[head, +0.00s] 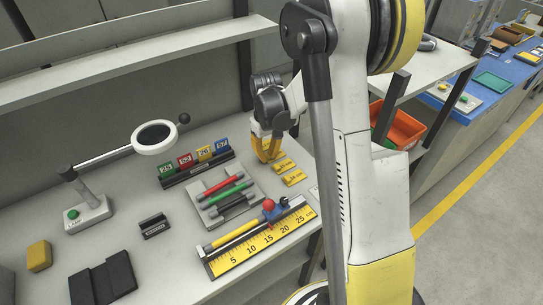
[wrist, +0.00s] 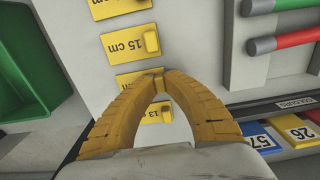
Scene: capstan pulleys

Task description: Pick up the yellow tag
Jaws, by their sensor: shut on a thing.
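Several yellow tags with raised knobs lie in a row on the bench; one reads "15 cm" (wrist: 128,42) in the wrist view. My gripper (wrist: 155,76) has its yellow fingers brought together at the knob of the tag below that one (wrist: 125,79). The fingers hide most of this tag and its label. Another yellow tag (wrist: 159,112), partly readable as "13", shows between the fingers. In the head view my gripper (head: 268,157) is low over the bench, left of two yellow tags (head: 284,165). Another yellow tag, numbered (head: 204,153), stands in a dark rack.
The dark rack (head: 198,172) also holds green, red and blue number tags. A magnifier lamp (head: 154,137) stands left; a green bin (wrist: 30,70) shows in the wrist view.

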